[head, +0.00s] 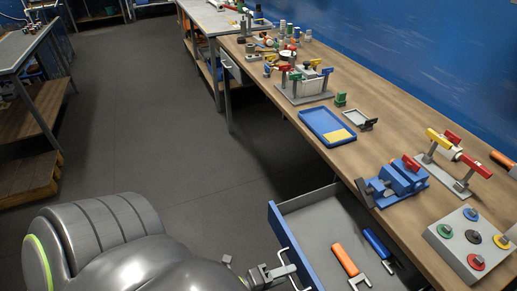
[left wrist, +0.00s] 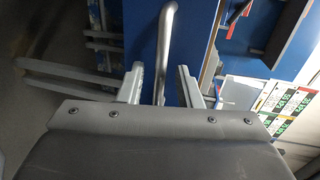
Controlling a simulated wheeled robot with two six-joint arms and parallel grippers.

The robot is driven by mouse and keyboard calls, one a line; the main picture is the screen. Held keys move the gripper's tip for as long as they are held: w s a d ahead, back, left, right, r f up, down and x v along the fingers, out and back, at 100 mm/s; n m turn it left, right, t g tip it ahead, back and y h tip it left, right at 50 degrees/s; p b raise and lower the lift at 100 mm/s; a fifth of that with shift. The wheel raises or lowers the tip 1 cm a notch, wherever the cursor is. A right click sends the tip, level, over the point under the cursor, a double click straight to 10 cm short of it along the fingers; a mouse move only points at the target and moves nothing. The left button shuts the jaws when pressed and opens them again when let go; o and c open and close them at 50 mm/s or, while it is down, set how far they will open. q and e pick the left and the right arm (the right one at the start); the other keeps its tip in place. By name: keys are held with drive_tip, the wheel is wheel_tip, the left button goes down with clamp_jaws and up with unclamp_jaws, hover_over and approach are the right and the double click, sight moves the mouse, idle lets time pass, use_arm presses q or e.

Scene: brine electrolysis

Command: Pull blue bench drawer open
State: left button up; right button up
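The blue bench drawer (head: 294,246) is pulled out from under the bench's near end, its grey inside showing. A metal bar handle (head: 288,264) is on its blue front. My left gripper (head: 275,272) is at this handle at the bottom of the head view. In the left wrist view, the handle (left wrist: 166,45) runs between the two fingers of my left gripper (left wrist: 161,82), against the blue drawer front (left wrist: 142,35). Gaps show on both sides of the bar, so the fingers look open around it. My right gripper is not in view.
In the drawer lie an orange-handled tool (head: 346,260) and a blue-handled tool (head: 377,243). The wooden bench top (head: 375,158) bears a blue tray (head: 322,122), a blue vise (head: 400,180) and a button panel (head: 455,262). Dark floor (head: 165,120) is clear left of the bench.

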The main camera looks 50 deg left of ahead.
use_arm(q)
drive_tip(key=b+v, duration=0.5)
drive_tip(key=v, duration=1.2)
drive_tip(key=shift+s, duration=0.2)
